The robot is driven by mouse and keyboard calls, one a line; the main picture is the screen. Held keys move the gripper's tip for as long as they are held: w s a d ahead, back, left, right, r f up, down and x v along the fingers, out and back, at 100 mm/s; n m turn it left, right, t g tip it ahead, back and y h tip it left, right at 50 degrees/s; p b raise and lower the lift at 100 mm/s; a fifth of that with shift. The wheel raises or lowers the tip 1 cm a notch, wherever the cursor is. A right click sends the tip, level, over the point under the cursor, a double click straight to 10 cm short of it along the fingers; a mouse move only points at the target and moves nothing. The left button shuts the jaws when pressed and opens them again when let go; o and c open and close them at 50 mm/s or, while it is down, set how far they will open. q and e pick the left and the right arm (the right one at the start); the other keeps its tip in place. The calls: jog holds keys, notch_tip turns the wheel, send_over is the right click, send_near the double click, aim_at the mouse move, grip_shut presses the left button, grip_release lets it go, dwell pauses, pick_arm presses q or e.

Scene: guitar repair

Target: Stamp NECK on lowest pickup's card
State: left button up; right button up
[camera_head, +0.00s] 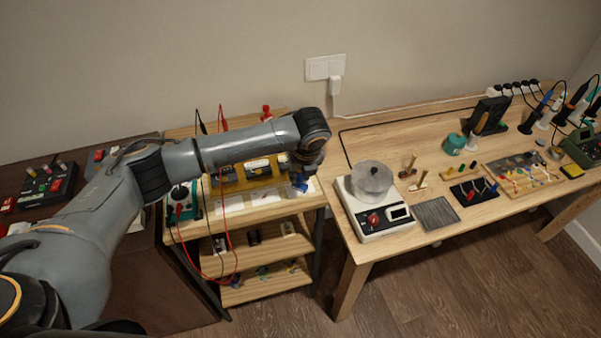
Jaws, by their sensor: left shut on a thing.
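My left gripper (304,172) points down over the right end of the small shelf's top. It is shut on a small dark-blue thing, perhaps a stamp (299,185); its lettering cannot be read. White cards (264,197) lie in a row along the front of the top, and the held thing is over or at the right end of this row. I cannot tell if it touches a card. Behind the cards, pickups (257,165) sit on a yellow holder (243,184), partly hidden by my arm. My right gripper is not in view.
A teal meter (181,201) with red and black leads stands at the shelf's left; a red lead (224,236) hangs in front. More parts lie on the lower shelves (262,283). A white machine with a round pan (374,207) stands on the bench to the right.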

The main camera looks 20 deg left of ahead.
pick_arm(q)
jog(key=shift+s+f+p, duration=0.15)
jog(key=shift+f+p, duration=0.05)
jog(key=shift+p, duration=0.2)
dwell(1.1)
jog(key=shift+r, duration=0.1)
jog(key=shift+r+p, duration=0.9)
jog(key=shift+p, duration=0.2)
notch_tip(320, 180, up, 5)
jog(key=p, duration=0.5)
jog(key=shift+r+p, duration=0.15)
jog(key=shift+p, duration=0.25)
